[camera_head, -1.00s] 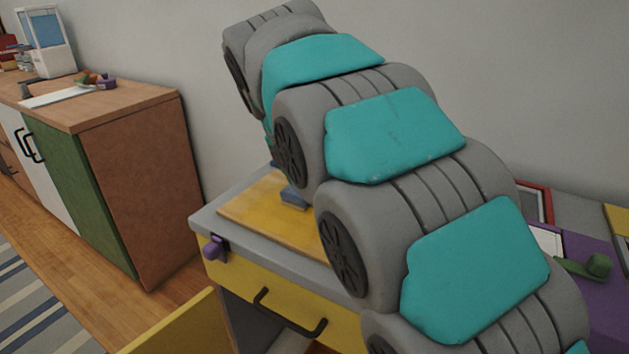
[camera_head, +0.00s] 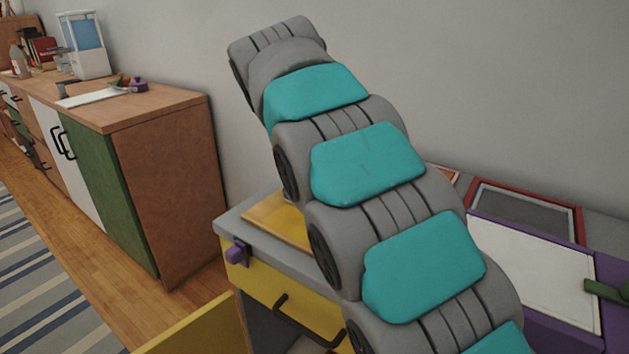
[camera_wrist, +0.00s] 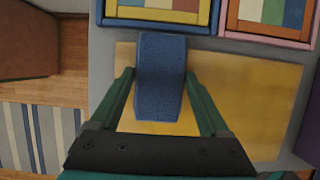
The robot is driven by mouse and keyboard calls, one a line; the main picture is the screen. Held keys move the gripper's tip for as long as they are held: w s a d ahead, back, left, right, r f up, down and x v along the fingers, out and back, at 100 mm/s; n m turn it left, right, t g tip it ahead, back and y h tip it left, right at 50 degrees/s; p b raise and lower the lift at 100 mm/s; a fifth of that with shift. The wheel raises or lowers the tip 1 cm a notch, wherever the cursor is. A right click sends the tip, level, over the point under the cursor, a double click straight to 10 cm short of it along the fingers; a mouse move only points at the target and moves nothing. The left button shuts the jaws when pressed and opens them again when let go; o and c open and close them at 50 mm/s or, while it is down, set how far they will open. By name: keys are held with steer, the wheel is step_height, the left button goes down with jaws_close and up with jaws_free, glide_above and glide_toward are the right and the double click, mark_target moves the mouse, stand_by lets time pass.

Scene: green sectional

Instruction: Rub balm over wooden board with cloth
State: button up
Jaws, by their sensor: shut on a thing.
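The wooden board (camera_head: 272,217) is a flat yellow-tan slab on the grey top of a cabinet; my arm hides much of it in the head view. In the wrist view the board (camera_wrist: 245,85) spreads below my gripper. My gripper (camera_wrist: 160,72) is shut on a blue, block-shaped cloth (camera_wrist: 160,95), with a green finger on each side. The cloth is over the board; whether it touches the surface is hard to tell. In the head view my arm hides the gripper and cloth. I cannot make out any balm.
Two framed, colour-patterned items (camera_wrist: 160,10) lie along the board's edge. A purple object (camera_head: 237,252) is at the cabinet's front corner. A yellow panel (camera_head: 195,325) stands out in front. A white panel (camera_head: 535,275) and red frame (camera_head: 530,207) are at right.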

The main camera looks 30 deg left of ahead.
steer(key=shift+w+a+f, duration=0.1)
steer(key=shift+w+a, duration=0.05)
steer(key=shift+a, duration=0.7)
steer(key=shift+w+a, duration=0.15)
steer(key=shift+a, duration=1.6)
steer(key=shift+w+a, duration=0.1)
